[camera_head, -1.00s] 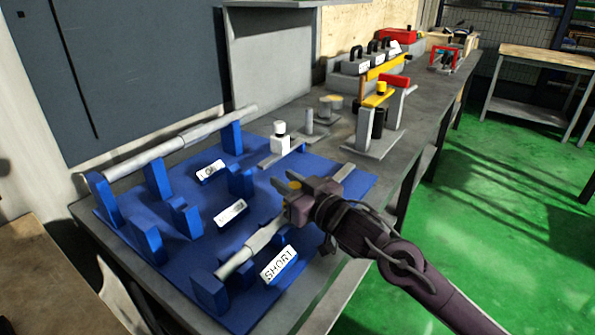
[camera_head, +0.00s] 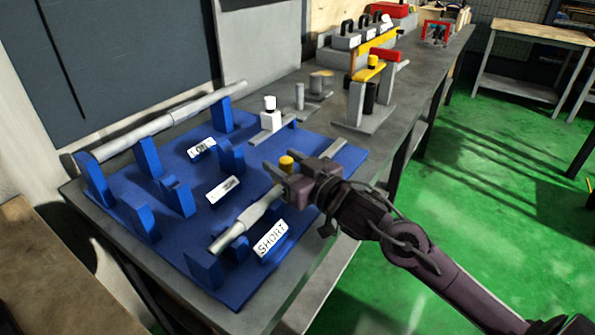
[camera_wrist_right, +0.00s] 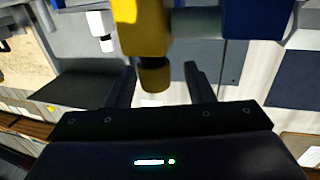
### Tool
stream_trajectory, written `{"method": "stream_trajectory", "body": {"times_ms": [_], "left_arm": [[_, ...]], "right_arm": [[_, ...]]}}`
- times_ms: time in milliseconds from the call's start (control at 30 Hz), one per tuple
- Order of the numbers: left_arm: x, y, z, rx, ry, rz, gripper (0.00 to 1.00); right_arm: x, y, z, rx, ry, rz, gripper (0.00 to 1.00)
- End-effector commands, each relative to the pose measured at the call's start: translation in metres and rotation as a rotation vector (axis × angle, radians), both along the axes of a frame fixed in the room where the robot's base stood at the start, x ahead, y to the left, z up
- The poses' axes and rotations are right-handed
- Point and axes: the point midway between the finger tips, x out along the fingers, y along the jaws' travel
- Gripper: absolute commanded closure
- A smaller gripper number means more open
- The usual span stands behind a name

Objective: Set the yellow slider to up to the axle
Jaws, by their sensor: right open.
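The yellow slider's knob (camera_head: 287,162) shows at my right gripper, at the right end of the short grey axle (camera_head: 250,215). In the right wrist view the yellow slider (camera_wrist_right: 140,28) hangs from the top, its knob pointing down between the two fingers. A grey cylinder beside it there looks like the axle (camera_wrist_right: 190,22). My right gripper (camera_head: 279,178) is open, with its fingers (camera_wrist_right: 160,80) on either side of the knob; a gap shows on both sides in the wrist view. In the head view the gripper hides most of the slider. My left gripper is out of view.
The blue fixture board (camera_head: 325,158) bears upright blue supports and a long grey axle (camera_head: 160,125) at the back. A white block (camera_head: 270,118) stands behind it. A stand with a yellow arm and red handle (camera_head: 387,54) stands further right on the grey bench.

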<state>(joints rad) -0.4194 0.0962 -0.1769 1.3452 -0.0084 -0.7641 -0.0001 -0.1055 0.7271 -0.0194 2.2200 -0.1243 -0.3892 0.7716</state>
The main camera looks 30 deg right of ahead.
Motion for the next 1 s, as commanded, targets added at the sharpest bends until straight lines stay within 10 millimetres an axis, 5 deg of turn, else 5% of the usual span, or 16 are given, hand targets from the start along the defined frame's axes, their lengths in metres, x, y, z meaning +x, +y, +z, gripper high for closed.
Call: {"method": "stream_trajectory", "body": {"times_ms": [400,1000], "left_arm": [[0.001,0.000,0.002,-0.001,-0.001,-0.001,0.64],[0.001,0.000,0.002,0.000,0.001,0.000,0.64]], "right_arm": [[-0.046,-0.012,-0.001,0.003,0.002,0.002,0.52],[-0.052,-0.013,0.000,0.001,0.000,0.002,0.52]]}}
